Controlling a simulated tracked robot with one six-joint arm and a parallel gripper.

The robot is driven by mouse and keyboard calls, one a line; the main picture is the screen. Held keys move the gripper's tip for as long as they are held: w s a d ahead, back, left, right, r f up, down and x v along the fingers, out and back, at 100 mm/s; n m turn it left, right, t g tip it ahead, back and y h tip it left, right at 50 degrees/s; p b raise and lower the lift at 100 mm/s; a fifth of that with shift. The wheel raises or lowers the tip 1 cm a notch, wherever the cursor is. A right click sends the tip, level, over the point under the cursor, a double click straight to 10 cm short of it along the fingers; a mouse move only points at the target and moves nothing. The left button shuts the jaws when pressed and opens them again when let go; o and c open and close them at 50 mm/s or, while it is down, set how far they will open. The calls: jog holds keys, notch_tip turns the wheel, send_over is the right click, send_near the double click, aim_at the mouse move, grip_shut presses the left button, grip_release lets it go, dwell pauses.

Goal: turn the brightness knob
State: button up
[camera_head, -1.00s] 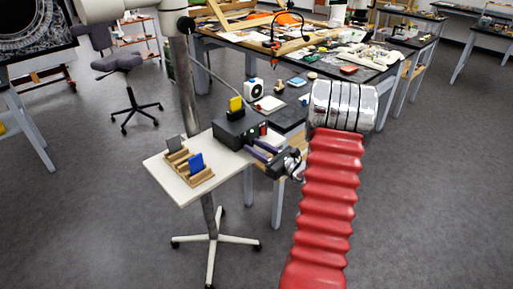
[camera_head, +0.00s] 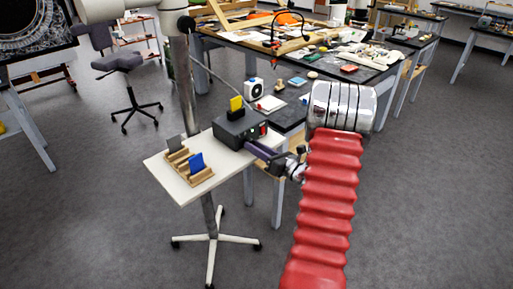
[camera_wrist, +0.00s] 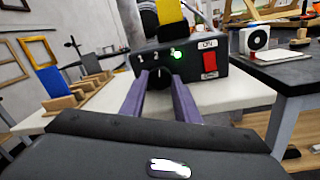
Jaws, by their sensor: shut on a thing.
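The black control box (camera_head: 238,130) stands on a small white stand table and shows up close in the wrist view (camera_wrist: 217,90). Its front has the marks 1 and 2, a lit green lamp (camera_wrist: 177,54) and a red ON switch (camera_wrist: 210,60). The dark round brightness knob (camera_wrist: 161,77) sits low on this front, with a pale mark on it. My gripper's purple fingers (camera_wrist: 160,82) are at the box front, one on each side of the knob, and are shut on it. My gripper (camera_head: 260,150) also shows in the head view, where the knob is hidden.
A wooden rack (camera_head: 183,166) with a blue and a grey card stands left of the box on the white table (camera_head: 163,177). A cluttered dark workbench (camera_head: 290,112) is close behind.

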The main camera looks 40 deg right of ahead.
jog(key=o, duration=1)
jog(key=shift+o, duration=0.2)
jog(key=s+d, duration=0.1)
jog(key=s, duration=1.2)
jog(key=shift+s+d+f, duration=0.15)
jog(key=shift+s+f, duration=0.1)
jog(key=shift+s, duration=0.15)
